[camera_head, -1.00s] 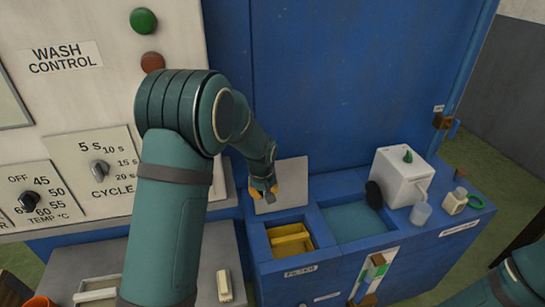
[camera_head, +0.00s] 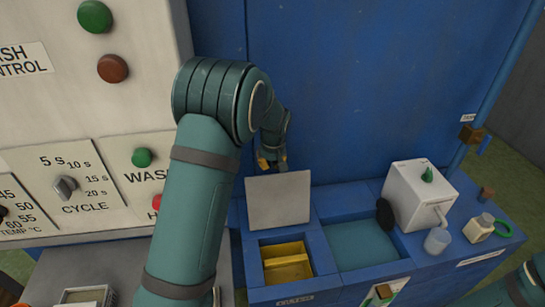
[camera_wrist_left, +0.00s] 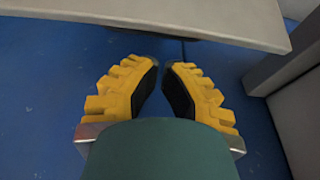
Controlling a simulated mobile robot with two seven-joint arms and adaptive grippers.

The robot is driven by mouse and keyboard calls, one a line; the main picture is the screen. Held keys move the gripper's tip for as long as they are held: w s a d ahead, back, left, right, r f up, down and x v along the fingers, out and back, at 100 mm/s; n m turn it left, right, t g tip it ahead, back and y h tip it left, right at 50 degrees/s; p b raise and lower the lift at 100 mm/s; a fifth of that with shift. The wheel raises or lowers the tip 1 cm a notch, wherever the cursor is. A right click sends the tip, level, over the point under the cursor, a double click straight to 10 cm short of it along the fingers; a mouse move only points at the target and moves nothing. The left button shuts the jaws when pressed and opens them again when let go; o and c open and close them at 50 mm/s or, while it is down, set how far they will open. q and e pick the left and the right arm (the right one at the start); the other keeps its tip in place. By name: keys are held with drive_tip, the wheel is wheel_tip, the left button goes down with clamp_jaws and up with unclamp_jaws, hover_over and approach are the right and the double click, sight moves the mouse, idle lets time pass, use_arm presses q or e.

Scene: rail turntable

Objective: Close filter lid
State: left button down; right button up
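The filter lid (camera_head: 278,203) is a flat pale grey panel. It stands open, nearly upright, at the back of the filter box (camera_head: 254,268), which has yellow pieces (camera_head: 287,262) inside. My left gripper (camera_head: 272,163) is at the lid's top edge, seemingly behind it against the blue wall. In the left wrist view, the yellow fingers (camera_wrist_left: 162,66) have a small gap between their tips and hold nothing. The lid's edge (camera_wrist_left: 170,22) crosses the top of that view, just beyond the tips; contact cannot be told. My right gripper is out of view.
A blue-rimmed basin (camera_head: 360,246) lies right of the filter box. A white box (camera_head: 412,195), a clear cup (camera_head: 437,241), a small bottle (camera_head: 478,228) and a green ring (camera_head: 502,228) stand further right. The control panel (camera_head: 90,175) is at the left.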

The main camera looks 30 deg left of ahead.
use_arm(q)
drive_tip(key=x, duration=0.4)
drive_tip(key=shift+w+f, duration=0.15)
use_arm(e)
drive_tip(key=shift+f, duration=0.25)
